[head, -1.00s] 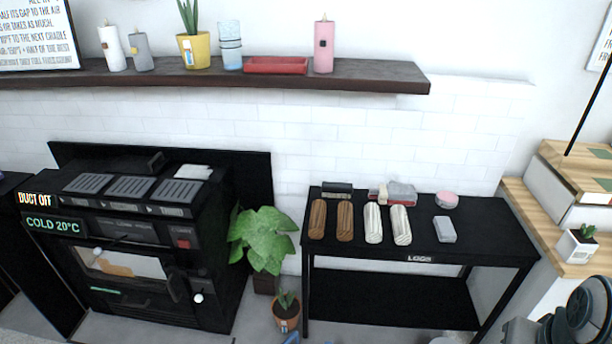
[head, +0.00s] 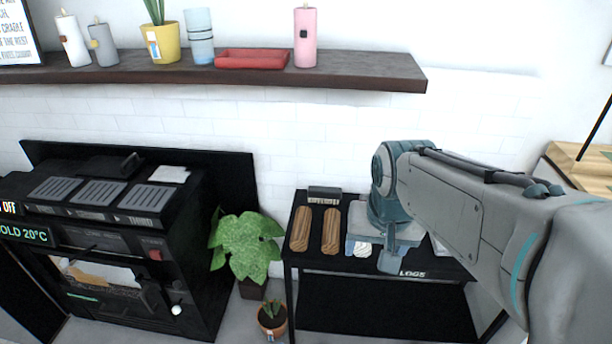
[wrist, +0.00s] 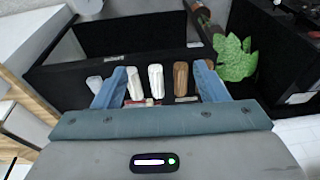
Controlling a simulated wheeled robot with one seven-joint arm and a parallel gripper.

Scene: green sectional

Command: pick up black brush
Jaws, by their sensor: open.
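A dark, block-like thing with a greyish side, which looks like the black brush (head: 324,195), lies at the back left of the black table (head: 296,262), behind two brown logs. I cannot make it out clearly in the wrist view. My gripper (wrist: 160,66) is open and empty, its two blue fingers spread apart, with pale logs showing between them. In the head view my arm reaches in from the right over the table, to the right of the brush, and hides the things on the table's middle and right.
Brown logs (head: 331,231) and a pale log (head: 363,249) lie on the table. A wooden shelf (head: 380,76) with candles and pots runs above. A leafy plant (head: 243,246) and a black machine (head: 105,235) stand to the left.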

